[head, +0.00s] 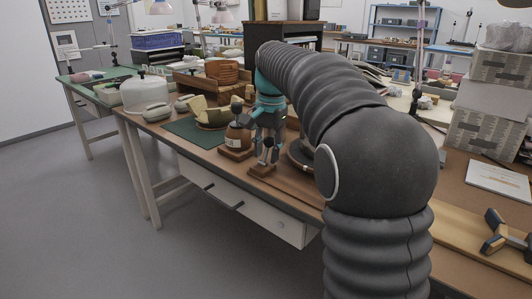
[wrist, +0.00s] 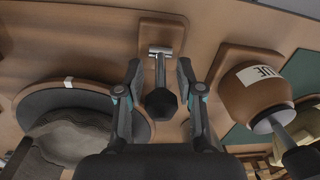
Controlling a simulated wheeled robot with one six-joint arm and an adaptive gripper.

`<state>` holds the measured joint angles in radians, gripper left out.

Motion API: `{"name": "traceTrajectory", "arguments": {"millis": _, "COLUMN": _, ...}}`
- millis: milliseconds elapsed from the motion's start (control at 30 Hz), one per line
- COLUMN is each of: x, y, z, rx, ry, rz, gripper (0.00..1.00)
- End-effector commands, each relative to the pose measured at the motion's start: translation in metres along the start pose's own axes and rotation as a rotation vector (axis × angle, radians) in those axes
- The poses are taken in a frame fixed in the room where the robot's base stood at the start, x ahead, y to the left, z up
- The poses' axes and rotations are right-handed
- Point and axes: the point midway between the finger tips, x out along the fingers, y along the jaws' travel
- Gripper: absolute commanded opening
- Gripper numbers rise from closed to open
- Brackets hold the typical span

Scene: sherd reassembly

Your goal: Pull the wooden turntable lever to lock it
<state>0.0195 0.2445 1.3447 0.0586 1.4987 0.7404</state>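The lever (wrist: 161,102) has a dark faceted knob on a metal shaft, hinged to a small wooden base (wrist: 160,32) in the wrist view. My gripper (wrist: 159,75) has one finger on each side of it, with a visible gap to the knob on both sides. The turntable (wrist: 146,132), a dark disc with a white mark on its rim, is at the left, bearing a grey-brown rounded piece (wrist: 70,135). In the head view my gripper (head: 266,152) points down above the lever's wooden base (head: 261,171); my arm hides most of the turntable (head: 296,156).
A brown glue pot (wrist: 252,92) on a wooden stand is close to the right of my gripper; it also shows in the head view (head: 238,137). A green mat (head: 188,128) and pottery pieces (head: 211,113) lie farther left on the bench.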

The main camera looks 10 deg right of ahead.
Motion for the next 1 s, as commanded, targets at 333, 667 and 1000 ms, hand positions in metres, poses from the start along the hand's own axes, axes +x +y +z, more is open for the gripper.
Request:
{"name": "traceTrajectory", "arguments": {"millis": 333, "x": 0.0018, "y": 0.0, "z": 0.0, "rx": 0.0, "ry": 0.0, "rz": 0.0, "gripper": 0.3}}
{"name": "traceTrajectory", "arguments": {"millis": 667, "x": 0.001, "y": 0.0005, "z": -0.0003, "rx": 0.001, "ry": 0.001, "rz": 0.0, "gripper": 0.0}}
{"name": "traceTrajectory", "arguments": {"millis": 1000, "x": -0.0005, "y": -0.0003, "z": 0.0021, "rx": -0.005, "ry": 0.048, "rz": 0.005, "gripper": 0.0}}
